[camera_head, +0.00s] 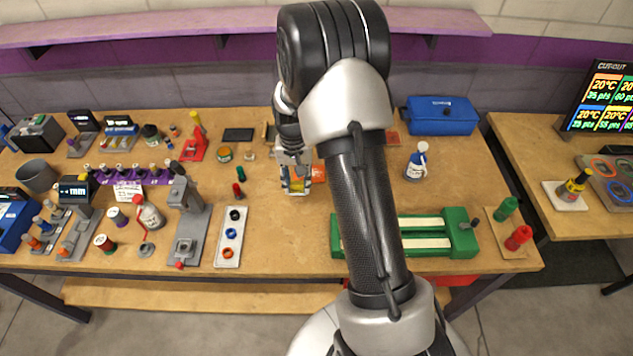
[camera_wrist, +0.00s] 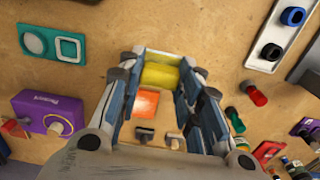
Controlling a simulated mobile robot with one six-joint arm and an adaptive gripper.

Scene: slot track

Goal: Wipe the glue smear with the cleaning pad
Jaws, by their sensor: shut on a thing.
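The cleaning pad (camera_wrist: 160,76) is a yellow block between my fingertips in the wrist view. My gripper (camera_wrist: 163,82) is shut on it. In the head view my gripper (camera_head: 296,186) is low over the middle of the bench, with yellow showing at its tips. I cannot tell whether the pad touches the bench. I cannot make out the glue smear in either view; my arm and gripper hide part of the bench. An orange square patch (camera_wrist: 145,103) shows between the fingers, beyond the pad; I cannot tell what it is.
A grey plate with rings (camera_head: 231,237) lies left of my gripper. A red stopper (camera_head: 238,190) stands close on the left. A green-ended fixture (camera_head: 461,233) is at the right front. A purple box (camera_wrist: 50,112) and teal pieces (camera_wrist: 69,48) show in the wrist view.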

